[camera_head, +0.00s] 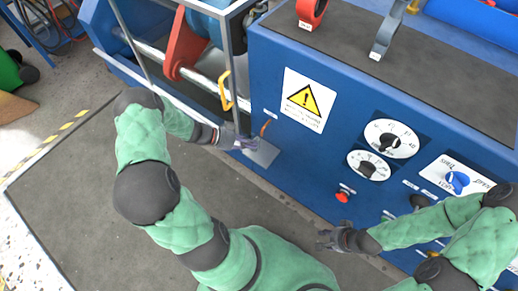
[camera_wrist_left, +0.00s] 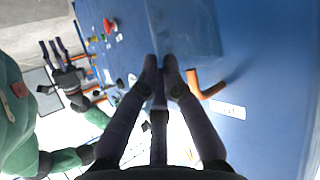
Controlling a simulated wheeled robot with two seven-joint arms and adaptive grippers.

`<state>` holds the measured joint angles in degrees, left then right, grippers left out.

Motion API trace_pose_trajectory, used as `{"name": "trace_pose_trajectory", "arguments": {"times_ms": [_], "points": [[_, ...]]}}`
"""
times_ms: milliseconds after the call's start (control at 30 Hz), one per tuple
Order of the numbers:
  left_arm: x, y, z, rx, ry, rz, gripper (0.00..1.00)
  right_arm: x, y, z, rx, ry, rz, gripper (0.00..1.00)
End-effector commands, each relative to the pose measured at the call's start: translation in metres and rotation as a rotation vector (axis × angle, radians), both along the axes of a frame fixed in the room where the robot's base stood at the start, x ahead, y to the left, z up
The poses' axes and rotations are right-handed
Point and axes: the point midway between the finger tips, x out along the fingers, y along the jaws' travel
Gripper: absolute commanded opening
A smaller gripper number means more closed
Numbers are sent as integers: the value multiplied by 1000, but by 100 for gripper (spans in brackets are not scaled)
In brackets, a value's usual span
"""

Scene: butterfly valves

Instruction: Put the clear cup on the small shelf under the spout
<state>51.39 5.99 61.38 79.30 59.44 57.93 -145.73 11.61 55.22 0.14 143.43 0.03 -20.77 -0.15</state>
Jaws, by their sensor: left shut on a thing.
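My left gripper (camera_head: 241,143) is shut at the front of the blue machine, beside a small grey shelf (camera_head: 262,153). In the left wrist view a see-through bluish shape, the clear cup (camera_wrist_left: 186,28), starts at the tips of my left gripper (camera_wrist_left: 161,68). The cup's outline is faint and I cannot tell whether it touches the shelf. The orange spout (camera_head: 265,127) is on the panel above the shelf; it also shows in the left wrist view (camera_wrist_left: 207,90). My right gripper (camera_head: 328,238) is open and empty, low in front of the panel.
The blue panel carries a warning sign (camera_head: 307,99), dials (camera_head: 391,138), a red knob (camera_head: 342,197) and a blue valve handle (camera_head: 457,181). A yellow handle (camera_head: 226,91) is close above my left gripper. The grey floor mat (camera_head: 75,195) is clear at left.

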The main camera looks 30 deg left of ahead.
Motion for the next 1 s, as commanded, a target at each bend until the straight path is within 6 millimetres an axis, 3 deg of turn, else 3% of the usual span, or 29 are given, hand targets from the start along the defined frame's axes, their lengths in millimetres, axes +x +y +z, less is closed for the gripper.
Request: {"name": "trace_pose_trajectory", "arguments": {"times_ms": [100, 233, 367, 600, 967, 1000], "points": [[12, -17, -1, 0, -1, -3, 0, 0, 0, -6, 0, 0, 0, 40], [19, -25, 0, 1, 1, 0, 0, 0, 0, -8, 0, 0, 0, 40], [20, -27, -6, 0, 1, 0, 0, 0, 0, -12, 0, 0, 0, 40], [20, -26, -36, -1, 1, 0, 0, 0, 0, -29, 0, 0, 0, 40], [20, -26, -37, 0, 0, 1, 0, 0, 0, -27, 0, 0, 0, 40], [20, -26, -38, 0, 0, 1, 10, 0, 0, -27, 0, 0, 0, 40]]}}
